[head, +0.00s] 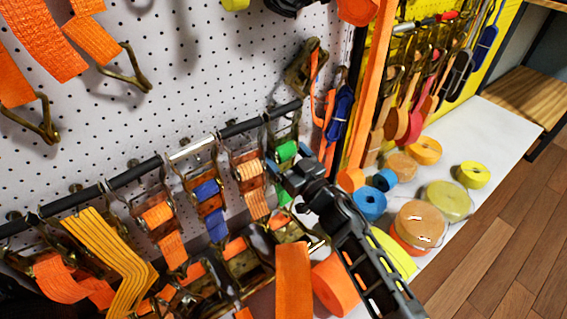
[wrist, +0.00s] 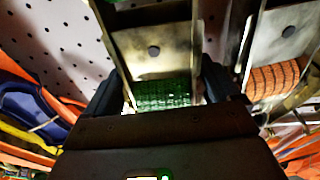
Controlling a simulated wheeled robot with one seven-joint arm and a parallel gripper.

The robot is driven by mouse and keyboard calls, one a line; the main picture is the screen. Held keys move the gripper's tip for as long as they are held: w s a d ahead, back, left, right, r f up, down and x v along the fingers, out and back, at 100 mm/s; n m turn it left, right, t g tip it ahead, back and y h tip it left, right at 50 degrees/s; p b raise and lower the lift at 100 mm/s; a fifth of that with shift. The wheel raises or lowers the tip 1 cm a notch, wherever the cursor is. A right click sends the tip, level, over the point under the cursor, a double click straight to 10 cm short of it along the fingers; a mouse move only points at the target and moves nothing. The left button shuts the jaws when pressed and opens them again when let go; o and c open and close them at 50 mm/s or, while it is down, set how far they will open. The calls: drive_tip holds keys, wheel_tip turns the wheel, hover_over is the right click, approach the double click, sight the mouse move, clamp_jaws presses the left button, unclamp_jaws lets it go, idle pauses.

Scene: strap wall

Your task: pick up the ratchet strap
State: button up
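Ratchet straps hang in a row from a dark rail on the white pegboard. The ratchet strap with green webbing (head: 286,151) is at the right end of this row, its metal ratchet upright. My gripper (head: 284,172) is right at it, covering its lower part in the head view. In the wrist view my gripper's two fingers (wrist: 160,88) stand apart, one on each side of the green strap's metal ratchet (wrist: 155,45). The fingers are very close to its side plates; firm contact does not show. Green webbing (wrist: 163,94) shows between them.
Close left in the head view hangs an orange-webbed ratchet (head: 249,170), then a blue one (head: 207,191). A blue bundled strap (head: 339,112) hangs to the right. Strap rolls (head: 419,222) lie on the white shelf (head: 480,130) at right; more straps crowd below the rail.

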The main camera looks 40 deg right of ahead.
sight(285, 143)
drive_tip(key=c, duration=1.5)
drive_tip(key=shift+r, duration=0.15)
drive_tip(key=shift+r, duration=0.15)
wheel_tip(285, 143, up, 3)
drive_tip(key=p, duration=0.3)
drive_tip(key=shift+r, duration=0.2)
drive_tip(key=s+p, duration=0.2)
drive_tip(key=s, duration=1.6)
drive_tip(key=shift+p, duration=0.35)
